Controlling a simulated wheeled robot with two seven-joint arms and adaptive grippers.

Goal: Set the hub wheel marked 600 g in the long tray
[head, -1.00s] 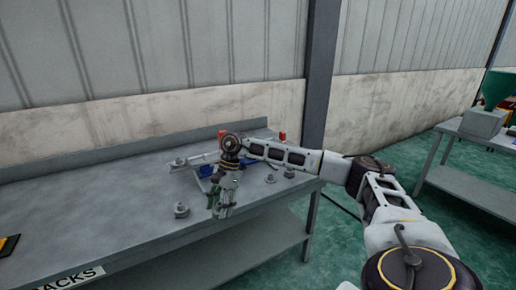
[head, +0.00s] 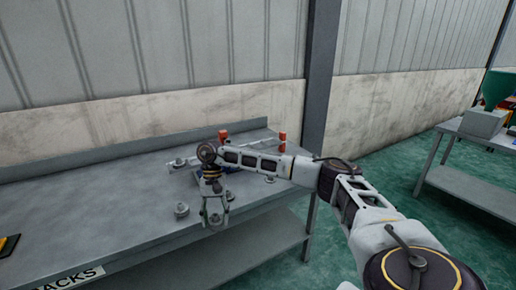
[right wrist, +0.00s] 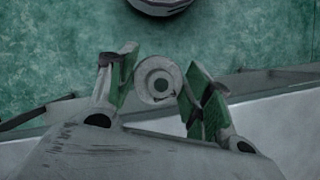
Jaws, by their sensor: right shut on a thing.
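My right gripper (head: 215,222) points down over the bench's front part, shut on a small grey hub wheel (head: 215,220). In the right wrist view, this round wheel (right wrist: 157,80) with a pale ring and dark centre sits between the green-padded fingers (right wrist: 160,88). Another grey hub wheel (head: 181,210) stands on the bench just left of the gripper. More small grey wheels (head: 270,178) lie to the right, partly behind my arm. No weight marking is readable. A blue piece (head: 226,169) shows behind the gripper, mostly hidden; I cannot tell whether it is the long tray. My left gripper is out of view.
The grey bench (head: 100,215) is clear across its left and middle. A pale bar (head: 190,161) and two red pieces (head: 283,137) are at the back right. A second table (head: 455,130) stands far right.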

